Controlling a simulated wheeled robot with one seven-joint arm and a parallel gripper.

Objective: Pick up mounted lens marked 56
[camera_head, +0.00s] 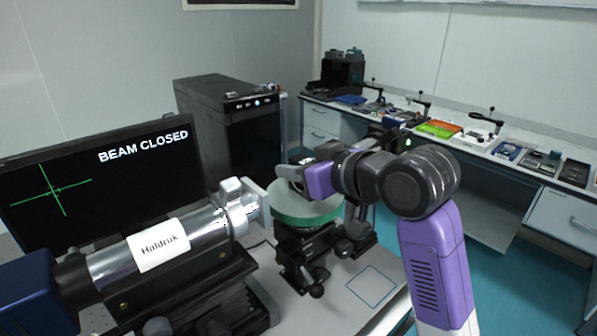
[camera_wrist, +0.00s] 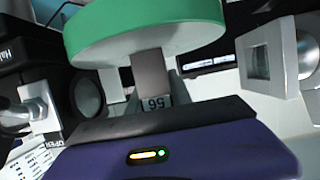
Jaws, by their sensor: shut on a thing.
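The mounted lens (camera_head: 300,215) has a pale round face and a green rim. In the wrist view its green rim (camera_wrist: 150,30) fills the top. A grey tab (camera_wrist: 152,75) joins it, with a label reading 56 (camera_wrist: 156,102), upside down. My gripper (camera_head: 298,172) is at the lens's upper side in the head view. In the wrist view my gripper (camera_wrist: 155,112) is shut on the tab by the label. The fingertips are partly hidden. The lens is just above a black adjustable mount (camera_head: 305,255); I cannot tell whether they touch.
A silver laser tube (camera_head: 165,250) labelled Haldrak lies close at left. The screen (camera_head: 100,175) behind it reads BEAM CLOSED. A square outline (camera_head: 371,287) marks bare tabletop at right. A bench (camera_head: 470,145) with trays and parts runs along the back wall.

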